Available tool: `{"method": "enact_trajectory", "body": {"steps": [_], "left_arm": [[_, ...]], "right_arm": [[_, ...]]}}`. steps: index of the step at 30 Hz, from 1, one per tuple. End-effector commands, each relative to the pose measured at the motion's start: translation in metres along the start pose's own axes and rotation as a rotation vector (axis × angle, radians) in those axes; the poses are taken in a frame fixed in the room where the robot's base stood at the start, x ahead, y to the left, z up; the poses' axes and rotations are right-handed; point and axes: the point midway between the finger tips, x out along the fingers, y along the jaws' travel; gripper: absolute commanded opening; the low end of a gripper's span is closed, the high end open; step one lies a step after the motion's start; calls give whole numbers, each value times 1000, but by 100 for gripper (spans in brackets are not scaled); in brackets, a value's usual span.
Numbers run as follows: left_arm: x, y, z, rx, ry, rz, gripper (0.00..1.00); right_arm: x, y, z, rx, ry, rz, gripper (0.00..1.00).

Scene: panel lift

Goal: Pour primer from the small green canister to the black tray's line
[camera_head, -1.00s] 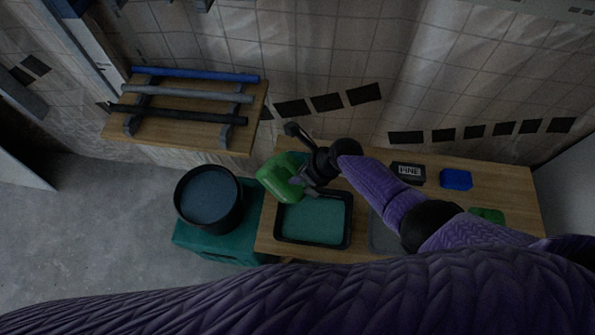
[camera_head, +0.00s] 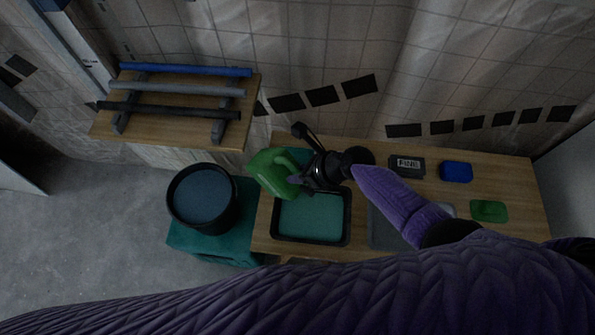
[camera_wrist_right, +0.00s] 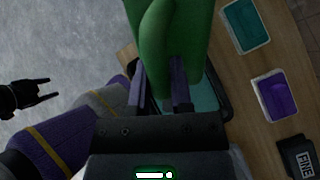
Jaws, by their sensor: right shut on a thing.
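The green canister (camera_head: 270,173) is held by my right gripper (camera_head: 302,180) at the back left of the black tray (camera_head: 276,232), above the table, and looks tilted. In the right wrist view the canister (camera_wrist_right: 160,45) stands between the two fingers, which are shut on it. The tray holds a flat teal-green layer (camera_head: 312,218). I cannot make out a line in it or any stream from the canister; the spout is not clear. My left gripper (camera_wrist_right: 40,89) shows in the right wrist view at the left, empty with its fingers apart.
A dark bucket (camera_head: 204,197) stands on a teal box (camera_head: 240,245) left of the table. A FINE block (camera_head: 407,166), a blue block (camera_head: 456,172) and a green piece (camera_head: 489,211) lie right. A rack with several bars (camera_head: 180,88) stands back left.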

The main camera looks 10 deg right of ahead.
Motion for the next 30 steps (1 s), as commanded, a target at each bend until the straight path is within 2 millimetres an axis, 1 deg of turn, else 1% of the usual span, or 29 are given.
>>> {"method": "enact_trajectory", "body": {"steps": [30], "left_arm": [[32, -2, 6, 8, -8, -5, 59]], "right_arm": [[1, -1, -11, -23, -121, -2, 0]]}}
